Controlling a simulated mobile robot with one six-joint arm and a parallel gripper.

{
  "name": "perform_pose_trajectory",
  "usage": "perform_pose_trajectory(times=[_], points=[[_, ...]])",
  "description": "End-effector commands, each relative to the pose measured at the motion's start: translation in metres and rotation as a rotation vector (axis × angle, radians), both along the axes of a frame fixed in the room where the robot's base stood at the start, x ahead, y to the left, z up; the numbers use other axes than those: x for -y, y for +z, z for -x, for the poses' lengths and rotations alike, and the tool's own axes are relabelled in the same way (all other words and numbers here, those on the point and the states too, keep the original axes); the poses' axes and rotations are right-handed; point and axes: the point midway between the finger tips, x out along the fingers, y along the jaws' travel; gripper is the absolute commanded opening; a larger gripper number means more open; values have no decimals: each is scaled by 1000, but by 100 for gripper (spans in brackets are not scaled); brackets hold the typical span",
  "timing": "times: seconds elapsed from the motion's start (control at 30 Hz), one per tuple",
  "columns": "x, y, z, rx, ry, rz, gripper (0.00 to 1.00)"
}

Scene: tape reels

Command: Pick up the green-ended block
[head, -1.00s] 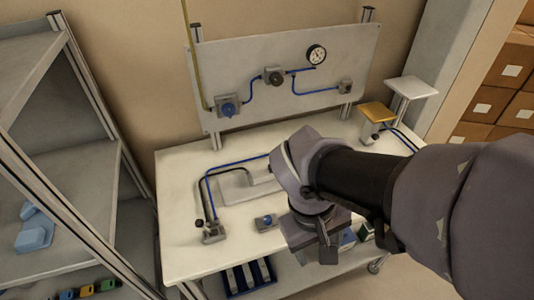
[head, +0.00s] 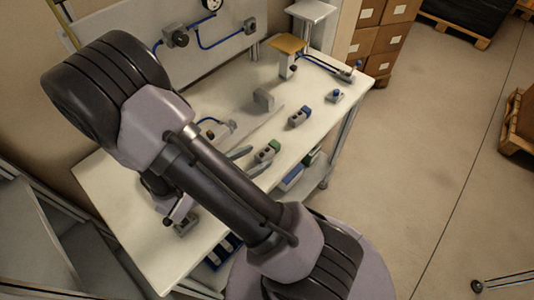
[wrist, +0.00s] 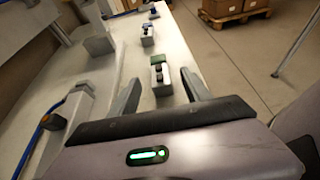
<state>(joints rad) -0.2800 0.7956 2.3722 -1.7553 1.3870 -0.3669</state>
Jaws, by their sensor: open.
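The green-ended block (head: 267,152) is a small grey block with a dark top and a green end, on the white table (head: 225,85) near its front edge. In the wrist view the green-ended block (wrist: 161,78) appears straight ahead, between the two fingertips. My gripper (head: 248,161) is open and empty, with its fingertips just left of the block in the head view. In the wrist view my gripper (wrist: 161,80) spreads its fingers to either side of the block's line. I cannot tell whether the fingertips are level with it. My arm hides part of the table.
A similar blue-ended block (head: 299,117) lies farther along the table, with a small blue-knobbed piece (head: 334,96) beyond it. A grey block (head: 263,100) stands behind. Floor is open to the right.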

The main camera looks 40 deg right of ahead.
Motion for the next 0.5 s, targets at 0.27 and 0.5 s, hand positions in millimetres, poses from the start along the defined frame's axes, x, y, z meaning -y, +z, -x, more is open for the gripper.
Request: perform_pose_trajectory(times=[0.27, 0.5], points=[[42, -20, -1, -1, -6, -1, 56], [60, -24, -3, 0, 0, -1, 56]])
